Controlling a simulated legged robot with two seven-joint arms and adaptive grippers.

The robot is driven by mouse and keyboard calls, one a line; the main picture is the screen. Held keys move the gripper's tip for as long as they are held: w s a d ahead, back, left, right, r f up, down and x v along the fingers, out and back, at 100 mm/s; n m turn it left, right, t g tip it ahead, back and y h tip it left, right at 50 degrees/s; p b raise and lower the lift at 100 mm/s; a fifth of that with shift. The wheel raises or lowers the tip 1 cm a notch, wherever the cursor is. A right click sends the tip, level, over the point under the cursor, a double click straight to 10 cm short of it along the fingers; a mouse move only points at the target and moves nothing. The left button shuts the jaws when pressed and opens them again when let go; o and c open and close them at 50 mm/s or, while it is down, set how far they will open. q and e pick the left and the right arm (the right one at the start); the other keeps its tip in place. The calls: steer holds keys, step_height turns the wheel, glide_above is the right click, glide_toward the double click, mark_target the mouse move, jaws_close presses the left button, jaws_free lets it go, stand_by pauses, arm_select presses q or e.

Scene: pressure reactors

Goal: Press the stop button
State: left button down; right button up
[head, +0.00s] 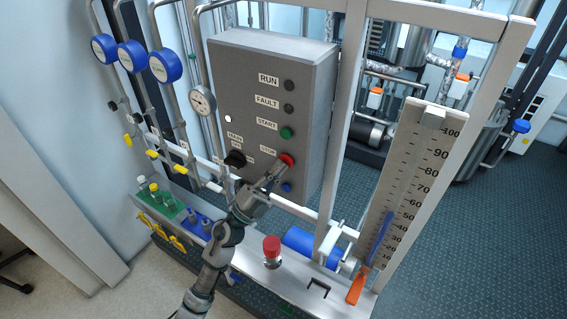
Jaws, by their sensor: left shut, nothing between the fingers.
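The stop button (288,159) is a red round button low on the front of the grey control box (235,85), beside a STOP label. My left gripper (279,164) is shut and empty, with its fingertips at the red button's lower left. The fingertips overlap the button's edge in the head view; I cannot tell whether they touch it or how far it is pressed in. The green start button (286,133) sits just above. My right gripper is not in view.
A black main knob (235,159) is left of the stop button, and a blue button (286,187) is below it. A red mushroom-shaped knob (271,246) stands on the ledge below. A scaled gauge board (418,180) stands at the right. Metal pipes run left of the box.

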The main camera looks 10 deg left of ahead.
arm_select(q)
steer(key=shift+s, duration=0.1)
steer(key=shift+s+a+p, duration=0.2)
steer(key=shift+s+p, duration=0.15)
steer(key=shift+s, duration=0.45)
steer(key=s, duration=0.1)
steer(key=s+a, duration=0.1)
steer(key=s, duration=0.1)
steer(key=s+p, duration=0.1)
steer(key=shift+s+a, duration=0.35)
steer(key=shift+a, duration=0.05)
stand_by(0.5)
